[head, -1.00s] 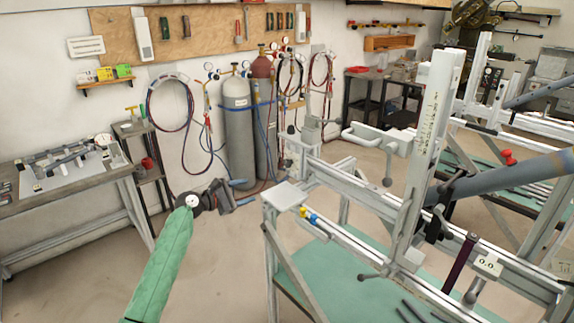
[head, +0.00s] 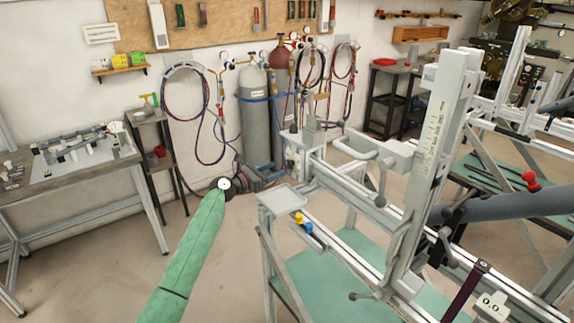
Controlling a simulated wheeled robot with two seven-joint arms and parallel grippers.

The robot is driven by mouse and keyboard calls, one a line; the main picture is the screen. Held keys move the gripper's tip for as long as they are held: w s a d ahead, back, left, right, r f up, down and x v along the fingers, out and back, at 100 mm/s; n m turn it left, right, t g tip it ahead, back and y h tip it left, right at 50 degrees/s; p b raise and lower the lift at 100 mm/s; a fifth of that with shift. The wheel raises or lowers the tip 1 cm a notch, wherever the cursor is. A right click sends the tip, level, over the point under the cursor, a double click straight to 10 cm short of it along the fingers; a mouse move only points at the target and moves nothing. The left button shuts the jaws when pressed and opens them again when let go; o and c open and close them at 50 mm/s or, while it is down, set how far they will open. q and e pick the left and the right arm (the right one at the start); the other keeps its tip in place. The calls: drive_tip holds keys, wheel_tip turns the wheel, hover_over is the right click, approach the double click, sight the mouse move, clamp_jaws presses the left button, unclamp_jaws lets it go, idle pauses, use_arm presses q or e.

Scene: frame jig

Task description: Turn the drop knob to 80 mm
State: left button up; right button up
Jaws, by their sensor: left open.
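The frame jig (head: 345,184) stands on the right half of the head view. Its upright column (head: 437,130) carries a printed scale too small to read. Dark-tipped lever handles show on the jig, one below the column (head: 360,296) and one under the horizontal arm (head: 383,185). I cannot tell which of them, if any, is the drop knob. My left gripper (head: 264,180), at the end of the green-sleeved arm, is open and empty, left of the jig and apart from it. My right gripper is out of view.
A grey workbench (head: 100,178) with parts stands at the left. Two gas cylinders (head: 254,118) and coiled hoses stand by the back wall. A small tray (head: 283,198) sits at the jig's near left corner. Bare floor lies between bench and jig.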

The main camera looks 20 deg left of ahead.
sight(287, 165)
use_arm(q)
drive_tip(key=p+x, duration=0.1)
drive_tip(key=x, duration=0.3)
drive_tip(key=shift+d, duration=0.1)
drive_tip(key=shift+x, duration=0.8)
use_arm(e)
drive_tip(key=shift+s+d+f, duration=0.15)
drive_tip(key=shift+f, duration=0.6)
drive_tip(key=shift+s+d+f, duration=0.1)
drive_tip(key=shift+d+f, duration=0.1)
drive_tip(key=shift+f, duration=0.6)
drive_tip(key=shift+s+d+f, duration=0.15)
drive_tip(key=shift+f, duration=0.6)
use_arm(q)
drive_tip(key=c, duration=0.9)
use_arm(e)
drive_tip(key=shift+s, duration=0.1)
